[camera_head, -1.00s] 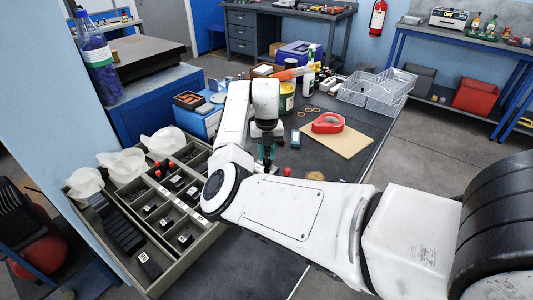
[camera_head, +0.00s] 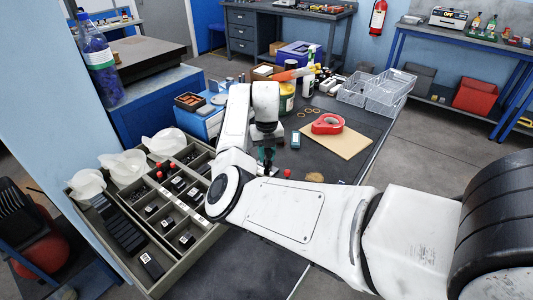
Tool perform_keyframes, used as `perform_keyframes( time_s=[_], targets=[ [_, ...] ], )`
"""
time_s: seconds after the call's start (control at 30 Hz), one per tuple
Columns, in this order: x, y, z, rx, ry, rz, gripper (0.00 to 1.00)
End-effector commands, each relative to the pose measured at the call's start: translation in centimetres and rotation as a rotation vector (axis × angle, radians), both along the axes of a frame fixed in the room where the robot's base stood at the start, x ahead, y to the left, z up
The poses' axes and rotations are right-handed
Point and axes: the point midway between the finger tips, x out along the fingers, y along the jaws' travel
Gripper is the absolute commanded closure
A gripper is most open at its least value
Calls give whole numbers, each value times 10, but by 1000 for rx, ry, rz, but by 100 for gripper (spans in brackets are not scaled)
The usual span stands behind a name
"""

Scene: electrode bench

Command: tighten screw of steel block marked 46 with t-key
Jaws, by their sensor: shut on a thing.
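My gripper (camera_head: 266,158) points down over the dark bench mat, just right of the compartment tray. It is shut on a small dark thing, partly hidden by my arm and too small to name. I cannot make out the t-key for sure. Several dark blocks with white labels (camera_head: 186,240) sit in the tray's compartments. The labels are too small to read, so I cannot tell which block is marked 46. A small red-topped thing (camera_head: 287,173) stands on the mat close to the right of my gripper.
Clear bins (camera_head: 378,92) stand behind. The mat's front (camera_head: 262,270) is clear.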

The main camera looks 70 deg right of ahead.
Motion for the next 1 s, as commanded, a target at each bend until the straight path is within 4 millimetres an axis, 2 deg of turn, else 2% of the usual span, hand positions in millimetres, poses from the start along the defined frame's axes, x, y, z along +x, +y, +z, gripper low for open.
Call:
perform_keyframes(
  time_s=[1.0],
  targets=[
    [0,0,20,0,0,-1,100]
  ],
)
